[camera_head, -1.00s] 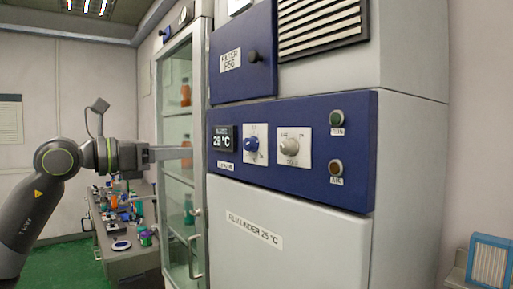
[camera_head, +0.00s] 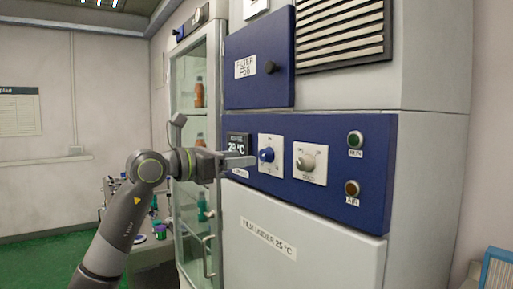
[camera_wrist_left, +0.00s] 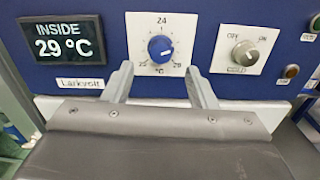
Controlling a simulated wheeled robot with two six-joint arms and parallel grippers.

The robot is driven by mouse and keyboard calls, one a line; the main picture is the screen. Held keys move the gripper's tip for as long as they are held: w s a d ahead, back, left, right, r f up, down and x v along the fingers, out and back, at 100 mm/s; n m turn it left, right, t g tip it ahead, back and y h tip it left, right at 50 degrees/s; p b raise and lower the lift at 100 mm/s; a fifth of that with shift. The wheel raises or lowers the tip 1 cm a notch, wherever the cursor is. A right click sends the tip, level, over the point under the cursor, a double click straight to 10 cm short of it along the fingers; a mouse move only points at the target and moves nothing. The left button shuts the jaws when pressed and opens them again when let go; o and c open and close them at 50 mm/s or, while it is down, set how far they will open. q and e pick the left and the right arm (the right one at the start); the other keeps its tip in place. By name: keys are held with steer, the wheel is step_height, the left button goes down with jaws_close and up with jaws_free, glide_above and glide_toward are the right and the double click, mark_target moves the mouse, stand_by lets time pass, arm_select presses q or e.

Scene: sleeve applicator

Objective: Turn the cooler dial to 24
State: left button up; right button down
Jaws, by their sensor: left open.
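The cooler dial is a blue round knob (camera_head: 266,155) on a white plate on the blue control panel (camera_head: 345,190). In the left wrist view the dial (camera_wrist_left: 160,48) shows a white pointer line, with 24 printed above it and other numbers at the lower left and lower right. A display (camera_wrist_left: 63,38) to its left reads INSIDE 29 °C. My left gripper (camera_head: 250,162) is open in front of the panel. In the left wrist view its two fingers (camera_wrist_left: 160,80) stand apart, below and to either side of the dial, not closed on it. My right gripper is out of view.
A silver off/on knob (camera_head: 305,162) sits right of the dial. A green button (camera_head: 355,139) and an amber one (camera_head: 352,188) are further right. A glass-door cabinet (camera_head: 196,120) stands left of the panel.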

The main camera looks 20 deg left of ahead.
mark_target(262, 155)
arm_select(q)
steer(key=p+x, duration=0.1)
steer(key=x, duration=0.3)
steer(key=shift+d+r+p, duration=0.15)
steer(key=shift+r+p, duration=0.05)
steer(key=shift+p, duration=0.15)
steer(key=shift+p+x, duration=0.3)
steer(key=shift+x, duration=0.55)
steer(key=shift+f, duration=0.2)
steer(key=c, duration=1)
